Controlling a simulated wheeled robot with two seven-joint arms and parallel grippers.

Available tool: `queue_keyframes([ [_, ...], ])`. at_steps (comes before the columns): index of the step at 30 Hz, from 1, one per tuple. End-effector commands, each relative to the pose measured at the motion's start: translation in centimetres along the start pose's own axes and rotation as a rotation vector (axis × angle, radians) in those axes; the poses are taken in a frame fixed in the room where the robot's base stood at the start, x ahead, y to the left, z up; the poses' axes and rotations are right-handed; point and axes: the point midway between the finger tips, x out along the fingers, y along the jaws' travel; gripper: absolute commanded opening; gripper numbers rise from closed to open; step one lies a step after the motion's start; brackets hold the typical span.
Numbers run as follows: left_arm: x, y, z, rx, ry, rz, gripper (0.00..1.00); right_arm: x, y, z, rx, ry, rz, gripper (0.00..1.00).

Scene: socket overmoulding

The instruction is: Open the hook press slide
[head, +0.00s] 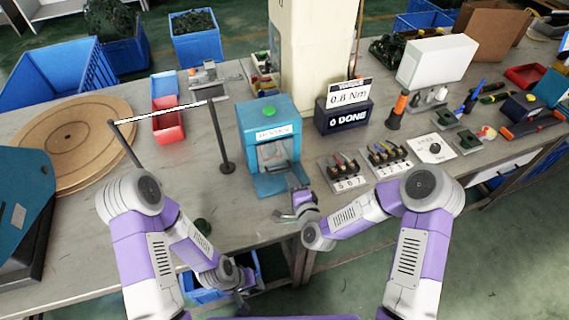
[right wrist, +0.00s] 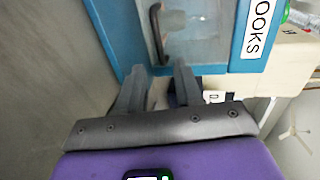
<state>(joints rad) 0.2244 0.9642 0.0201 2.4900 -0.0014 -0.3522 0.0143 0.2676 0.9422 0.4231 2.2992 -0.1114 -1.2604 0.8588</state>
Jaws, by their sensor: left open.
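The blue hook press (head: 268,130) stands mid-table with a green button on top. Its clear front slide (head: 272,154) appears to be down over the opening. In the right wrist view the slide (right wrist: 195,35) fills the top, with a dark bar handle (right wrist: 157,38) on it. My right gripper (head: 297,190) is in front of the press. Its fingers (right wrist: 160,68) are apart, with the handle just beyond the tips and roughly between them; I see no contact. My left gripper (head: 243,282) is low at the table's front edge, open and away from the press.
A dark post (head: 222,135) stands left of the press. Right of it are a torque display (head: 345,112) and numbered wire-holder blocks (head: 345,172). A red bin (head: 168,122) and a round wooden disc (head: 70,140) lie to the left.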

Motion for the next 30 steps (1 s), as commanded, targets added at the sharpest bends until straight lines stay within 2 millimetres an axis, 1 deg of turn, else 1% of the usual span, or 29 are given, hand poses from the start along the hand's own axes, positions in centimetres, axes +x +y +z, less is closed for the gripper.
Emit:
queue_keyframes([
  [6, 0.6, -0.3, 0.1, -0.001, -0.002, 0.000, 0.43, 3.3, 0.1, 0.1, -0.001, -0.001, -0.002, 0.35],
  [12, 1.0, -0.4, 0.0, -0.001, -0.001, 0.000, 0.43, 5.8, 0.1, 0.0, -0.001, -0.001, 0.001, 0.35],
  [18, 1.1, -0.4, 0.0, -0.001, -0.001, 0.000, 0.43, 6.8, 0.1, 0.0, -0.001, -0.001, 0.001, 0.35],
  [25, 1.1, -0.4, 0.0, -0.001, -0.001, 0.000, 0.43, 6.8, 0.1, 0.0, -0.001, -0.001, 0.002, 0.35],
  [30, 1.1, -0.4, 0.0, -0.001, -0.001, 0.000, 0.43, 6.8, 0.1, 0.0, -0.001, -0.001, 0.001, 0.09],
])
